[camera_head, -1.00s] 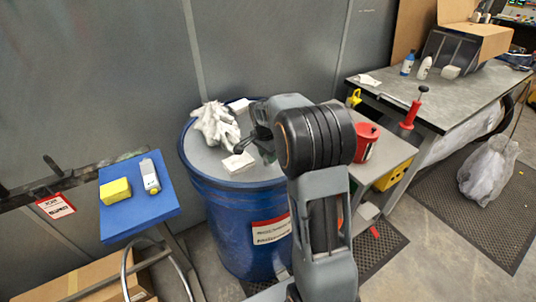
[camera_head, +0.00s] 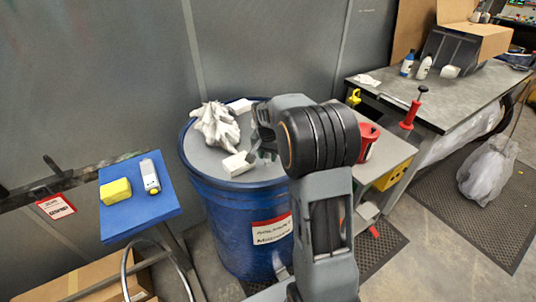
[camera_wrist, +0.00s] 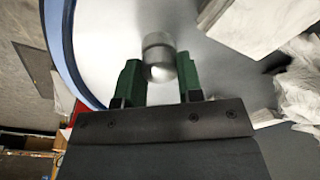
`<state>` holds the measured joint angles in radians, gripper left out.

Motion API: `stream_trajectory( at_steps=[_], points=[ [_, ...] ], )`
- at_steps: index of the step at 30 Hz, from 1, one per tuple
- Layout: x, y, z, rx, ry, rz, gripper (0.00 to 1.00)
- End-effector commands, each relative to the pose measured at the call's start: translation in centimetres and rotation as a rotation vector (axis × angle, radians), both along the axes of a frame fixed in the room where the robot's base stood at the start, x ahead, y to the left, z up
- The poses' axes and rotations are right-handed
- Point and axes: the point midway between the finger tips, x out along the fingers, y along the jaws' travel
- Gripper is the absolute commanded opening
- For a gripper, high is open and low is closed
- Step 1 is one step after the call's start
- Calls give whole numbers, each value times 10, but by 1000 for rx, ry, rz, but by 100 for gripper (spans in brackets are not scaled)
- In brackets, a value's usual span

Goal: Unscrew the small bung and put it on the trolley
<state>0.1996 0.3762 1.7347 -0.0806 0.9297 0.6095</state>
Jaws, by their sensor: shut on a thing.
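The small bung, a round silvery metal cap (camera_wrist: 160,58), stands on the pale top of the blue drum (camera_head: 243,222). In the wrist view my gripper (camera_wrist: 160,78) has its two green fingers on either side of the bung, shut on it. I cannot tell if the bung is still seated in the drum top. In the head view my gripper (camera_head: 264,152) is low over the drum top and the bung is hidden there. The grey shelved unit (camera_head: 399,150) right of the drum looks like the trolley; my arm hides part of it.
A white block (camera_head: 237,164) and crumpled white cloth (camera_head: 215,125) lie on the drum, close to my gripper. A red can (camera_head: 367,140) stands on the grey unit. A blue-topped stand (camera_head: 125,218) at left holds a yellow sponge (camera_head: 115,191) and a white bottle (camera_head: 149,175).

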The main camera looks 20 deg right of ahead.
Motion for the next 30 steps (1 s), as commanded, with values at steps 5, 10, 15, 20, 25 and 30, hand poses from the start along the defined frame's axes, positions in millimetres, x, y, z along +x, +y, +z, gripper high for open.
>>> stream_trajectory(
  at_steps=[5,10,15,20,25,30],
  points=[
    [-1,0,0,1,2,198,15],
    [-1,0,0,1,2,296,15],
    [-1,0,0,0,3,307,15],
    [-1,0,0,1,2,315,15],
    [-1,-1,0,1,3,473,15],
    [-1,-1,0,2,2,642,15]
  ],
)
